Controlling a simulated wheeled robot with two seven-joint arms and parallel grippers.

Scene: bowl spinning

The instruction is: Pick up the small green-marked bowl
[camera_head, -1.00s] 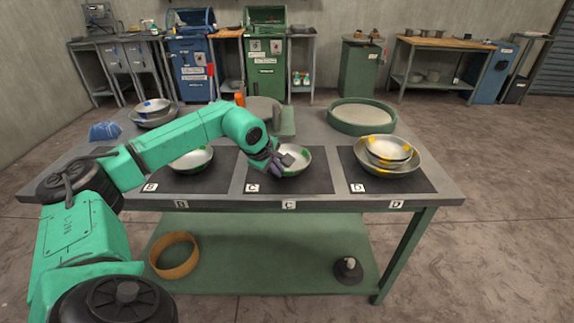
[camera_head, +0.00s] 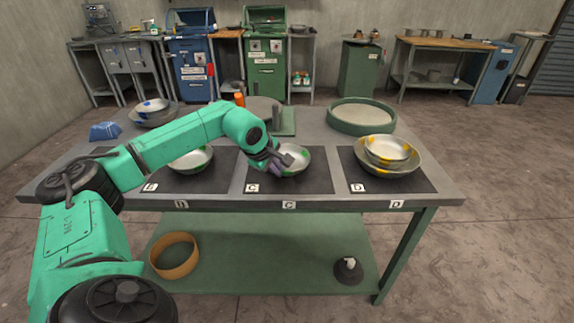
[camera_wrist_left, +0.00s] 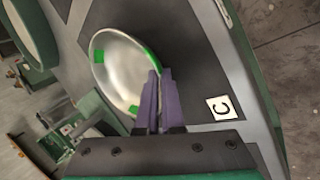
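The small green-marked bowl (camera_head: 297,158) is metallic with green patches and sits on the dark mat marked C. In the left wrist view the bowl (camera_wrist_left: 118,75) fills the upper middle. My left gripper (camera_head: 283,163) is at the bowl's near-left rim. In the left wrist view its purple fingers (camera_wrist_left: 160,95) are close together with the rim between them, shut on the bowl. The fingers hide part of that rim. The bowl appears to rest on the mat. My right gripper is not in view.
Another green-marked bowl (camera_head: 190,160) sits on the left mat, partly behind my left arm. Nested yellow-marked bowls (camera_head: 388,152) sit on mat D. Blue-marked bowls (camera_head: 153,112) and a blue object (camera_head: 105,131) stand at the back left. A round green-rimmed tray (camera_head: 362,117) stands behind.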

